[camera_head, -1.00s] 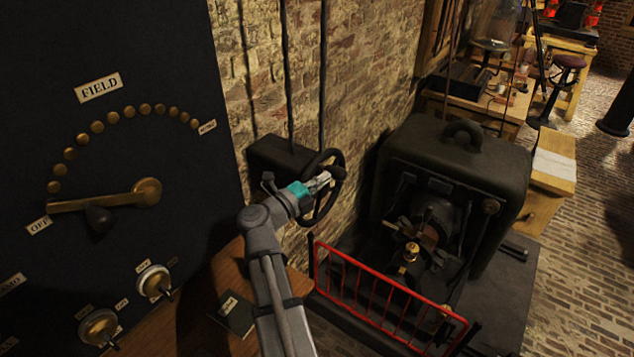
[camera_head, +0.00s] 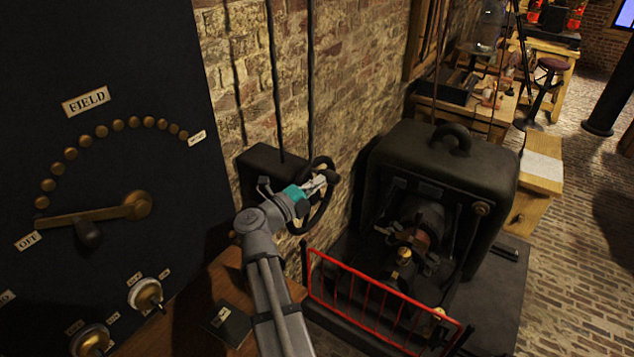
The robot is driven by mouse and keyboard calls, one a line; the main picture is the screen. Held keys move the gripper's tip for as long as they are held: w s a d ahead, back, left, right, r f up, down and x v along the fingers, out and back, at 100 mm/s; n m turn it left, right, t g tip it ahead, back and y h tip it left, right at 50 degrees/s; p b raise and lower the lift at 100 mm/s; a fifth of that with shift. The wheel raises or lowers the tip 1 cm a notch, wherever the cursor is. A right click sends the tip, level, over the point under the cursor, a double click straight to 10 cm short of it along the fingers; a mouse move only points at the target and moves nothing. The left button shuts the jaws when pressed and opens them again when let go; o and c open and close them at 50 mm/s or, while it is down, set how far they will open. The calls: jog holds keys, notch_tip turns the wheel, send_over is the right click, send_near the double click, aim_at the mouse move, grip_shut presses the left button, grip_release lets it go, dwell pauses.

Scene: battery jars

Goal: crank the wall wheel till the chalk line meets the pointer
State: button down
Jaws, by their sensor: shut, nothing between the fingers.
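The wall wheel (camera_head: 326,209) is a dark hand wheel on the front of a black box (camera_head: 262,163) fixed to the brick wall. My gripper (camera_head: 326,179) is shut with nothing between its fingers. It is at the upper part of the wheel, overlapping the rim in the picture; I cannot tell whether it touches. My grey arm and the teal band of the wrist hide part of the wheel and box. I cannot make out a chalk line or a pointer.
A dark panel with a FIELD lever (camera_head: 95,216) fills the left. A red railing (camera_head: 375,300) stands before a black dynamo machine (camera_head: 445,165) right of the wheel. A dark notebook (camera_head: 226,325) lies on the wooden surface below. Brick floor is open at far right.

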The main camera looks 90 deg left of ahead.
jog(key=r+v, duration=0.1)
jog(key=v, duration=1.3)
jog(key=shift+r, duration=0.45)
jog(key=c, duration=1.4)
grip_release()
